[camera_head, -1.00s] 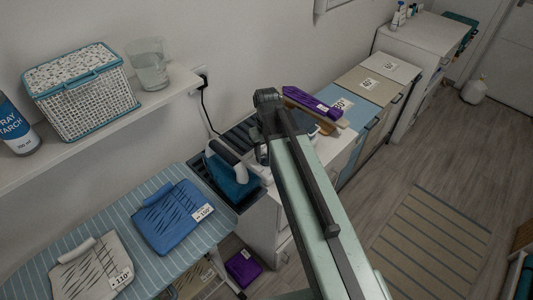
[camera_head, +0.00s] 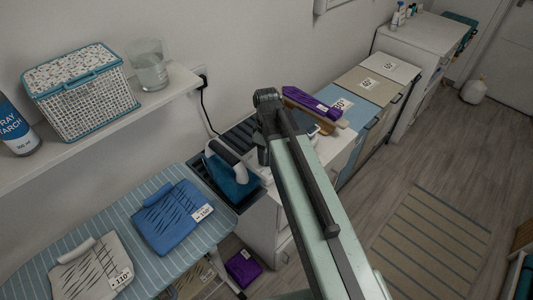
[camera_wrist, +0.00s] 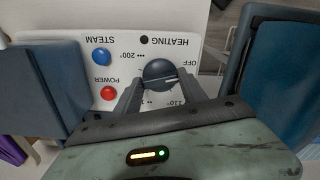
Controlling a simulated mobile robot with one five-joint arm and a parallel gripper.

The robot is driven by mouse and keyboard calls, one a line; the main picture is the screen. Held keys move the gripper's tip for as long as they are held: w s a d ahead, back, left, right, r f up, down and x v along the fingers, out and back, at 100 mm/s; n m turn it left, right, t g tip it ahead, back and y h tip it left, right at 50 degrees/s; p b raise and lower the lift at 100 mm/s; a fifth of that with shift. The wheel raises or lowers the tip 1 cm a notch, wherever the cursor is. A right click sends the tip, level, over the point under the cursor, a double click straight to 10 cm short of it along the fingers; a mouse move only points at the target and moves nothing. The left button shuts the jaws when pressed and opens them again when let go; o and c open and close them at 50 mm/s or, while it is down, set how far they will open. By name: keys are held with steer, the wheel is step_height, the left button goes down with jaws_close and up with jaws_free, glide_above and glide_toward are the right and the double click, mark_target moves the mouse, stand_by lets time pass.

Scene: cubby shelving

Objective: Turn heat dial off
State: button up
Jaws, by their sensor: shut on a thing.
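In the wrist view, a round dark grey heat dial (camera_wrist: 159,74) sits on a white control panel (camera_wrist: 128,68) whose lettering appears upside down. My gripper (camera_wrist: 161,84) has one finger on each side of the dial and is shut on it. A light mark on the dial points toward the right of the picture, a little below the OFF label (camera_wrist: 190,63). Temperature labels stand around the dial, partly hidden by the fingers. In the head view, my arm hides the dial and most of the gripper, beside the blue iron (camera_head: 229,178).
A blue steam button (camera_wrist: 101,57) and a red power button (camera_wrist: 108,93) are on the same panel. In the head view, an ironing board (camera_head: 110,222) with folded clothes is at lower left. A shelf (camera_head: 165,106) with a basket is above it.

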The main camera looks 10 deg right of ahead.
stand_by(0.4)
steer(key=o, duration=1.4)
steer(key=shift+c, duration=0.2)
step_height(320, 180, up, 8)
steer(key=p, duration=0.8)
steer(key=shift+f, duration=0.15)
